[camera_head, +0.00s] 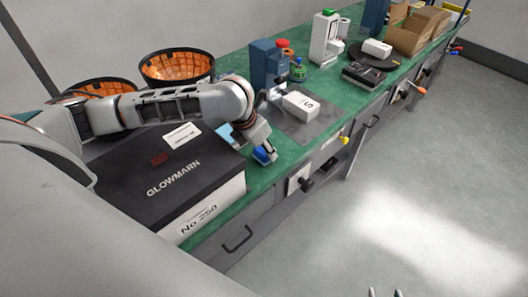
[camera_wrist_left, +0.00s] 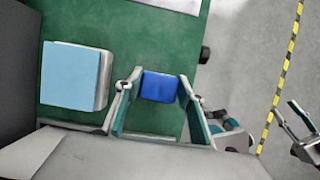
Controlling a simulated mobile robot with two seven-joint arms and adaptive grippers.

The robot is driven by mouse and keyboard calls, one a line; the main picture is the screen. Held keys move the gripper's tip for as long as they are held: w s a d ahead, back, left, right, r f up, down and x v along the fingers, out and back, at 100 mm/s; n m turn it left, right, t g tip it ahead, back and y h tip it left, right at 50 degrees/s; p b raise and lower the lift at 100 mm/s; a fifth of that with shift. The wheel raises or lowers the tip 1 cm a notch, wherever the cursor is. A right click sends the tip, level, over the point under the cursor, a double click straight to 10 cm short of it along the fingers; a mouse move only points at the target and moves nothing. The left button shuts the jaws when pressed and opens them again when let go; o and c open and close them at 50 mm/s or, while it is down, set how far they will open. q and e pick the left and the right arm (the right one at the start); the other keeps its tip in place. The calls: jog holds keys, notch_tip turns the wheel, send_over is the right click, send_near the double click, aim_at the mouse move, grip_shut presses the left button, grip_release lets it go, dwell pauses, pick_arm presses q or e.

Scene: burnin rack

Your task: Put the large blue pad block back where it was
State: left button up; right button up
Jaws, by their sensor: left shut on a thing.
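The blue pad block (camera_wrist_left: 160,87) is a small, deep-blue block between the two fingers of my left gripper (camera_wrist_left: 159,80). In the head view the block (camera_head: 262,155) shows at the end of my left arm, by the front edge of the green bench, right of the black box. My left gripper (camera_head: 264,148) is shut on it. I cannot tell whether the block touches the bench. My right gripper (camera_head: 384,293) shows only its fingertips at the bottom edge of the head view. They stand apart with nothing between them, over the floor.
A light-blue square pad (camera_wrist_left: 76,76) lies on the green bench (camera_wrist_left: 130,45) beside my left gripper. A large black GLOWMARN box (camera_head: 150,187) stands close by. A grey mat (camera_head: 318,122) bears a white box (camera_head: 300,106). Orange-lined bowls (camera_head: 177,67) stand behind my arm.

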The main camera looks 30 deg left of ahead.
pick_arm(q)
jog(key=shift+f, duration=0.8)
jog(key=shift+r, duration=0.1)
jog(key=o, duration=1.1)
jog(key=shift+o, duration=0.2)
jog(key=p+v, duration=0.2)
jog(key=v, duration=1)
